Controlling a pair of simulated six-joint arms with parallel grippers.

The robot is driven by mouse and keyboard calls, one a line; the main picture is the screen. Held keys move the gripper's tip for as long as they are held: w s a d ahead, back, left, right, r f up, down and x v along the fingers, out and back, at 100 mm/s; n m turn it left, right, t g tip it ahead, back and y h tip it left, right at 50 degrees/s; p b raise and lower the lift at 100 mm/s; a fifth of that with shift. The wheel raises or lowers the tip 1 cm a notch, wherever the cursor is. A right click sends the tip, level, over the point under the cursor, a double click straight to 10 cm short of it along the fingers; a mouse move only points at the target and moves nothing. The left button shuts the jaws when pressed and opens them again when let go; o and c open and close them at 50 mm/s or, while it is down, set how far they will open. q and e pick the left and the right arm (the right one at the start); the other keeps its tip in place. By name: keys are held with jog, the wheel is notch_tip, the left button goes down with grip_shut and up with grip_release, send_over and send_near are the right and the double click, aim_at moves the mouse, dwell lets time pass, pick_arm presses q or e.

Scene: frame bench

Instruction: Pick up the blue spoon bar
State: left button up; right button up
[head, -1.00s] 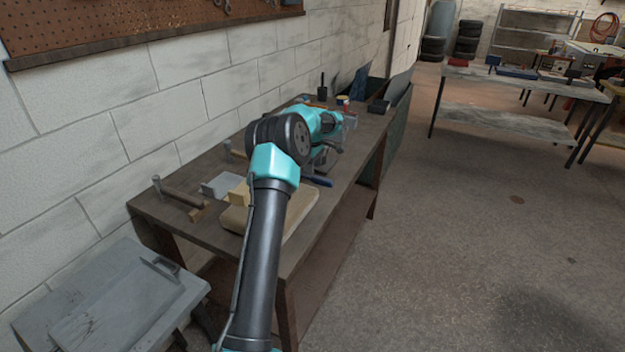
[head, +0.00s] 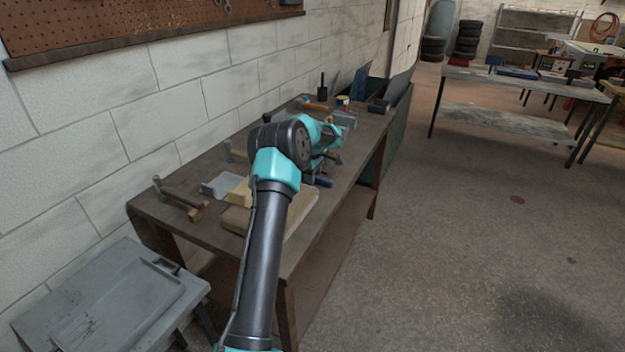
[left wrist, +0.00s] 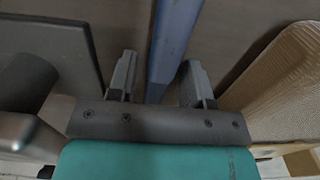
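The blue spoon bar (head: 323,181) lies on the workbench, partly hidden behind my left arm in the head view. In the left wrist view the blue bar (left wrist: 174,38) runs lengthwise from the top edge down between the two fingers. My left gripper (left wrist: 157,80) is open, with a finger on each side of the bar and a visible gap to each. In the head view my left gripper (head: 333,160) is over the bench close to the bar, its fingers partly hidden. My right gripper is not in view.
A tan padded block (head: 238,222) lies on the bench (head: 160,222) near the bar. A hammer (head: 180,197) lies at the near left end. Small cans and boxes stand at the far end. A block wall borders the bench; open floor lies right.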

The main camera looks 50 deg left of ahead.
pick_arm(q)
grip_shut()
jog(key=shift+r, duration=0.1)
notch_tip(320, 180, up, 10)
jog(key=shift+f, duration=0.1)
dwell(0.7)
dwell(0.3)
